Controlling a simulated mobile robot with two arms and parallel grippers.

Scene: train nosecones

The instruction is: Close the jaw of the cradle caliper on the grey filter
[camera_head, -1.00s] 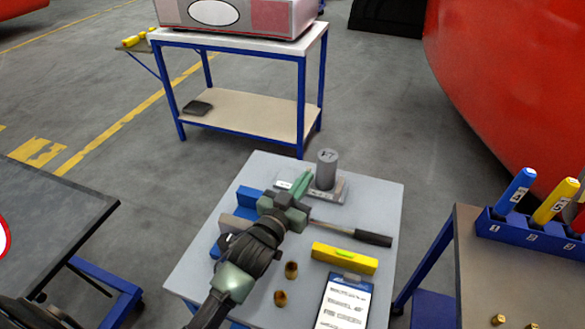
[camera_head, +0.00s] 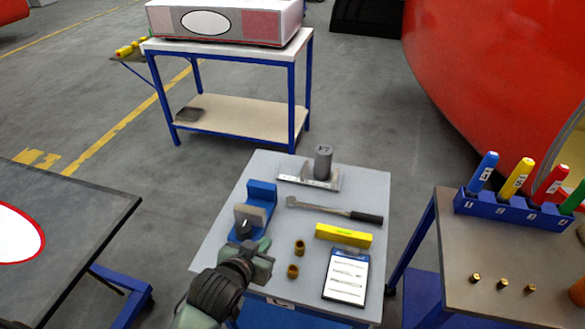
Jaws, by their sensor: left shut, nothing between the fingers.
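The grey filter (camera_head: 323,162) is an upright grey cylinder with a dark mark on top, at the back of the light grey table. It stands at the cradle caliper (camera_head: 298,178), a flat silvery bar with a pale label. The bar reaches well to the left of the filter. I cannot tell whether its jaw touches the filter. My left gripper (camera_head: 263,245) is shut and empty, over the table's front left part, well short of the caliper and apart from it. My right gripper is not in view.
A blue fixture with a grey block (camera_head: 254,212) stands at the table's left. A black-handled tool (camera_head: 335,211), a yellow level (camera_head: 344,235), two brass pieces (camera_head: 299,247) and a clipboard (camera_head: 347,275) lie at the middle and front. A side table (camera_head: 455,235) stands at right.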

